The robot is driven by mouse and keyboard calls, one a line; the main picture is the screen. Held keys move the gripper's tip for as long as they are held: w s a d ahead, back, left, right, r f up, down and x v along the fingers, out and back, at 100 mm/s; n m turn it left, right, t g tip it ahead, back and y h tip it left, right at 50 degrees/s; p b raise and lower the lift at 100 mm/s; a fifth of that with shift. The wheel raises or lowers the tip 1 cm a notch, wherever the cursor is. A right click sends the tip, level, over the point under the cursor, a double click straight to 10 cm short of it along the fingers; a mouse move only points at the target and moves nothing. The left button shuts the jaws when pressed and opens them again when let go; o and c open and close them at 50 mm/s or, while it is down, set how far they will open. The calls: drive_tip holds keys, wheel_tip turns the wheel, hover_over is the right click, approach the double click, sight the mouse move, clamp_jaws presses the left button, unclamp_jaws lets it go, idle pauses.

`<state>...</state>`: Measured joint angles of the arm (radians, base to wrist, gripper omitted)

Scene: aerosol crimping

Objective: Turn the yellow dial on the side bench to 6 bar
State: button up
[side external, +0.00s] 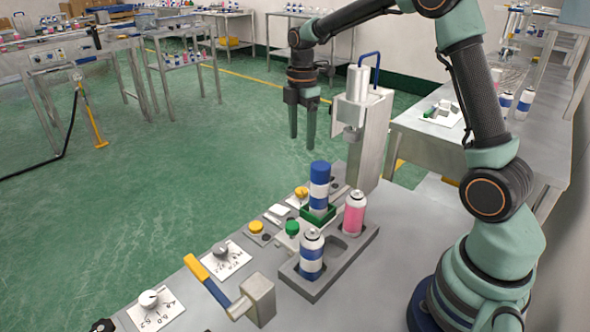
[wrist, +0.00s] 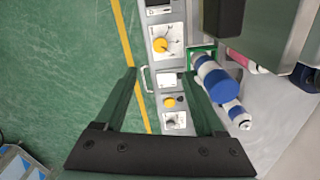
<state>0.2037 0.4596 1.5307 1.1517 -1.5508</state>
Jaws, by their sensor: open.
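The yellow dial (wrist: 160,45) sits on a white marked plate on the bench's control strip in the wrist view. It also shows in the side view (side external: 301,193), just left of a blue-capped can. Its markings are too small to read, so I cannot tell its setting. My gripper (side external: 302,142) is open and empty, pointing down, in the air above the bench's far left edge. In the wrist view my gripper's fingers (wrist: 160,76) spread either side of the strip, with the dial beyond the tips and apart from them.
A blue-capped can (side external: 319,190) stands in a green holder (side external: 318,213) close to the dial. A grey rack (side external: 345,262) holds a pink can (side external: 355,213) and a blue-white can (side external: 311,255). The crimping column (side external: 371,135) rises behind. A yellow button (side external: 256,227) and blue-yellow lever (side external: 207,280) are nearer.

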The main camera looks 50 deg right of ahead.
wheel_tip(320, 180, up, 15)
drive_tip(key=s+a+m, duration=0.1)
drive_tip(key=s+m, duration=0.1)
drive_tip(key=shift+a+f+t, duration=0.15)
drive_tip(key=shift+a+t, duration=0.15)
drive_tip(key=shift+t, duration=0.1)
drive_tip(key=n, duration=0.5)
hover_over(301, 190)
wheel_tip(301, 190, down, 19)
drive_tip(key=shift+g, duration=0.4)
wheel_tip(301, 190, down, 11)
drive_tip(key=shift+f, duration=0.1)
